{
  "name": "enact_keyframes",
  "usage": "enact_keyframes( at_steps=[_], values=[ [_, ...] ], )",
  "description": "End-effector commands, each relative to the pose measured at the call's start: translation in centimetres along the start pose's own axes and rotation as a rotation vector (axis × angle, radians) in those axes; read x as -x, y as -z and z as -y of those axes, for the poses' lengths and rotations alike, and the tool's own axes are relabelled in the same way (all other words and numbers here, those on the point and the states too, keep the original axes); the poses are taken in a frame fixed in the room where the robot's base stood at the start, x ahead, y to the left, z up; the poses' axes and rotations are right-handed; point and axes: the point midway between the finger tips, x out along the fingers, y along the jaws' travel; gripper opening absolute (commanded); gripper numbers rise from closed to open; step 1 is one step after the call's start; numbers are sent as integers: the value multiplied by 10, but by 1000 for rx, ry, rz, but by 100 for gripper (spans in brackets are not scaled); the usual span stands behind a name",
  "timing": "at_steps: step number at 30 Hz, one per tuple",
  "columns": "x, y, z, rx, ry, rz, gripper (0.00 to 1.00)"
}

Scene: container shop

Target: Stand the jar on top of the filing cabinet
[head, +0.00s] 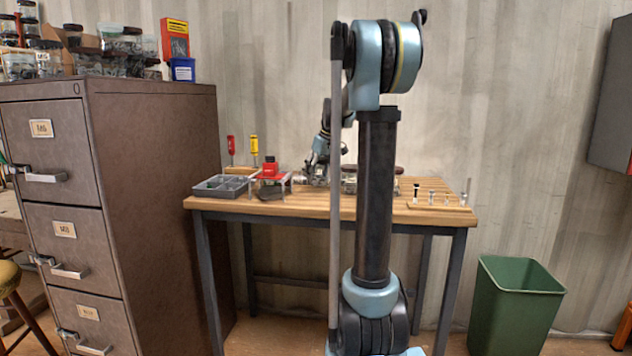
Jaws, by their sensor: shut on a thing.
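My gripper (316,173) is small in the head view, low over the back of the wooden workbench, left of my arm's column. It is shut on a jar, whose outline is hard to make out at this size. Glassy, dark-lidded shapes (349,183) show beside the gripper and partly behind my arm; I cannot tell which belongs to the held jar. The brown filing cabinet (160,170) stands at the left, well apart from the gripper. Its top is higher than the bench.
The cabinet top carries several dark-lidded jars (122,42), a red box (175,38) and a blue bin (182,69); its front right part looks clear. The workbench (300,207) holds a grey tray (222,187) and a small rack (440,205). A green bin (515,305) stands at right.

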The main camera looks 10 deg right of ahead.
Motion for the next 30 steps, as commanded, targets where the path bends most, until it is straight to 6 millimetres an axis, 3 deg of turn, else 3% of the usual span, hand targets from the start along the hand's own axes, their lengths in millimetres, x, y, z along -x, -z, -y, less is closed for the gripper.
enact_keyframes(
  at_steps=[6,12,13,15,30],
  values=[
    [-24,-10,0,0,0,0,27],
    [-25,-10,1,0,0,0,27],
    [-25,-10,1,1,0,0,68],
    [-25,-10,1,1,0,0,84],
    [-18,-9,1,1,1,0,84]
  ],
)
